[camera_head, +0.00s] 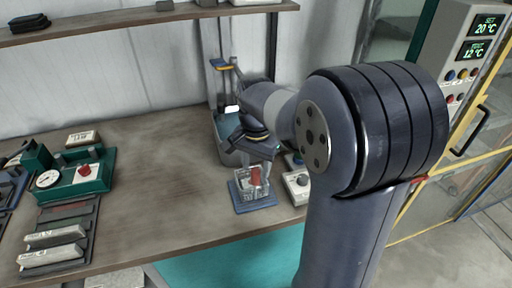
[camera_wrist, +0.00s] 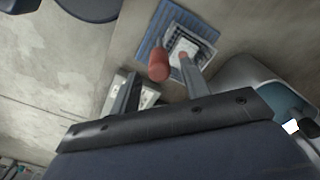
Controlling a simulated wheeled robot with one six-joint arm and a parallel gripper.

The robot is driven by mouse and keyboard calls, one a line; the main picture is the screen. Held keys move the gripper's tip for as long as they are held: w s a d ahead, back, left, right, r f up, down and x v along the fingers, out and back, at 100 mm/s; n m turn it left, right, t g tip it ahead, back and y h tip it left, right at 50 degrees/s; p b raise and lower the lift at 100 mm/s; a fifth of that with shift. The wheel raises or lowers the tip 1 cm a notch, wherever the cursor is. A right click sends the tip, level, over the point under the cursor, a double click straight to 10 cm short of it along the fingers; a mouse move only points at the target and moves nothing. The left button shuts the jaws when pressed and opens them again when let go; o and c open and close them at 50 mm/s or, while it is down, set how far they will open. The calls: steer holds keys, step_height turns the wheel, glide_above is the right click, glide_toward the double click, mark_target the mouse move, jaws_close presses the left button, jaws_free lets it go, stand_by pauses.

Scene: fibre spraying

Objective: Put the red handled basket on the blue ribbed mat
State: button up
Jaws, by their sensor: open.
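The basket (camera_head: 247,187) is a small pale wire-like basket with a red handle (camera_head: 255,175). It stands on the blue ribbed mat (camera_head: 243,208), near the table's front edge. My gripper (camera_head: 254,166) is open directly above the basket, its fingers around the handle's height. In the wrist view, the red handle (camera_wrist: 159,66) shows between the two open fingers (camera_wrist: 161,69), with no clear grip on it. The basket (camera_wrist: 187,46) lies within the mat's outline (camera_wrist: 151,37) there. My wrist hides some of the basket's upper part in the head view.
A grey bin (camera_head: 224,150) stands close behind the mat. A white box with a knob (camera_head: 297,188) is just right of it. A green device with a gauge (camera_head: 76,178) and a dark rack (camera_head: 62,232) are at left. The table's middle is clear.

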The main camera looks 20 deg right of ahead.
step_height(320, 180, up, 8)
steer(key=shift+r, duration=0.2)
steer(key=shift+f, duration=0.15)
step_height(320, 180, down, 12)
steer(key=shift+r, duration=1.9)
steer(key=shift+f, duration=0.1)
